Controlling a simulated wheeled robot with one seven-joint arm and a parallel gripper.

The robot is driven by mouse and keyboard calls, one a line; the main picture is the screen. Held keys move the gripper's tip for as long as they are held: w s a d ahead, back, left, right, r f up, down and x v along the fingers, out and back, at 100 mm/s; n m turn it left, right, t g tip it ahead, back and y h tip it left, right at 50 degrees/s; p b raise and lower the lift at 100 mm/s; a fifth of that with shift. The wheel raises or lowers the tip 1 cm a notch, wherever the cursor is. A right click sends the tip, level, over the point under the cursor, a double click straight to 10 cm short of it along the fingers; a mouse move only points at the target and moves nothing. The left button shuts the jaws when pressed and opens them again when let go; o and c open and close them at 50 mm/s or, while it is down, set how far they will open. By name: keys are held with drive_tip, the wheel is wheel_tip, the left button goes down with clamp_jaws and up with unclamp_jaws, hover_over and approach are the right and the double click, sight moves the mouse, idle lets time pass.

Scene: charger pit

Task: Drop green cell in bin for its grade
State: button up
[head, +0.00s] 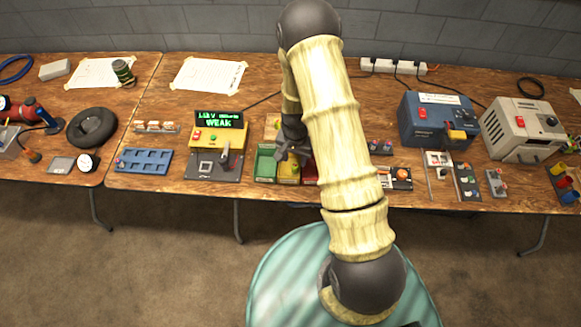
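A tester (216,138) with a yellow body stands on the table, and its green display (218,120) reads WEAK, with a voltage line too small to read surely. A green bin (265,166), a yellow bin (289,173) and a red bin (309,172) stand side by side to its right; my arm partly covers the red one. My gripper (292,156) is above the yellow bin, pointing down. Its dark fingers look spread apart, with no cell visible between them. I cannot make out the green cell; the bins' insides are mostly hidden.
A blue tray (144,161) and a holder with several cells (157,127) are left of the tester. A blue box (436,121) and a white power supply (522,129) stand at right. A power strip (393,66) lies at the back.

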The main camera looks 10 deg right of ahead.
drive_tip(key=shift+r, duration=0.1)
wheel_tip(320, 180, up, 17)
drive_tip(key=b, duration=0.1)
drive_tip(key=shift+b, duration=0.3)
drive_tip(key=shift+r, duration=0.1)
idle(0.8)
drive_tip(key=s+r+n+t, duration=0.1)
drive_tip(key=s+r+n, duration=0.2)
drive_tip(key=s, duration=0.4)
drive_tip(key=s+r+n+t, duration=0.1)
drive_tip(key=s+r+n, duration=0.2)
drive_tip(key=s, duration=0.4)
drive_tip(key=shift+s+r+n+t, duration=0.15)
drive_tip(key=shift+r+n+t, duration=0.15)
drive_tip(key=shift+r, duration=0.05)
idle(1.4)
